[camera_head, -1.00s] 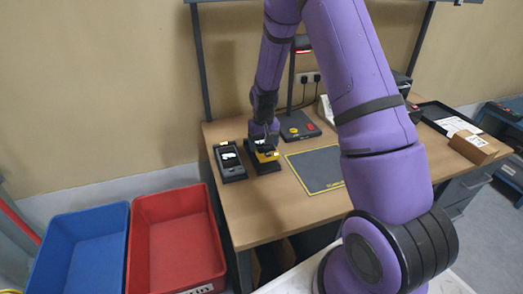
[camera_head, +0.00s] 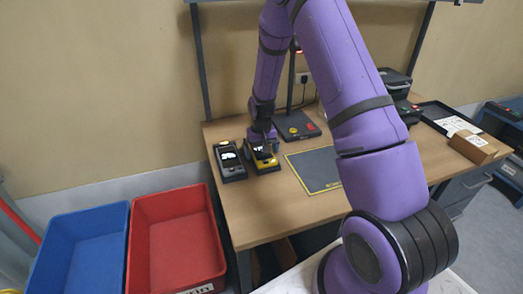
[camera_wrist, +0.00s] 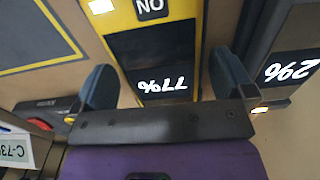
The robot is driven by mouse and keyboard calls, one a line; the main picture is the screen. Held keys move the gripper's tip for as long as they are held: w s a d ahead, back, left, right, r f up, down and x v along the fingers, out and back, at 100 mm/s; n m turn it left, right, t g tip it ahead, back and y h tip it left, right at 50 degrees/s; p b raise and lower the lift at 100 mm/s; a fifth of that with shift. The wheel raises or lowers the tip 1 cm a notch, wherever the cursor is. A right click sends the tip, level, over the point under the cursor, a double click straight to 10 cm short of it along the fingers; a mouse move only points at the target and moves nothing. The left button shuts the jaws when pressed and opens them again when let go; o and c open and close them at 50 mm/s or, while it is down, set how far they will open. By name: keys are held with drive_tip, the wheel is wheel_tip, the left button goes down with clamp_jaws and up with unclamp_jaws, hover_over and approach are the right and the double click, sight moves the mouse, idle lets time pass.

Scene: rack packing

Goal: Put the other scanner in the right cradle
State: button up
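The yellow-edged scanner (camera_head: 264,160) sits in the right cradle (camera_head: 268,171) on the bench, its lit screen facing up. In the wrist view this scanner (camera_wrist: 150,50) reads 77% and lies between my two fingers. My gripper (camera_head: 264,144) is just above its far end. The fingers (camera_wrist: 162,78) stand apart with gaps on both sides of the scanner, so they look open. My gripper hides the far end of the right cradle.
A grey mat with a yellow border (camera_head: 315,170) lies right of the cradles. A dark stand base (camera_head: 296,126) is behind them. A black tray (camera_head: 443,117) and a cardboard box (camera_head: 472,147) are farther right. Red (camera_head: 140,225) and blue (camera_head: 60,235) bins stand left of the bench.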

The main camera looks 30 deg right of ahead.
wheel_tip(320, 180, up, 13)
drive_tip(key=s+a+r+n+t, duration=0.1)
drive_tip(key=s+a+r, duration=0.2)
drive_tip(key=s+r, duration=0.5)
drive_tip(key=s+a+r+t, duration=0.15)
drive_tip(key=s+r, duration=0.25)
drive_tip(key=r, duration=0.7)
drive_tip(key=s+a+r+t, duration=0.1)
drive_tip(key=s+a+r, duration=0.1)
drive_tip(key=s, duration=0.8)
drive_tip(key=s+a+r+n+t, duration=0.1)
drive_tip(key=s+r, duration=0.4)
drive_tip(key=s, duration=0.6)
drive_tip(key=shift+s+a+r+t, duration=0.3)
drive_tip(key=shift+a+t, duration=0.05)
drive_tip(key=shift+a, duration=0.2)
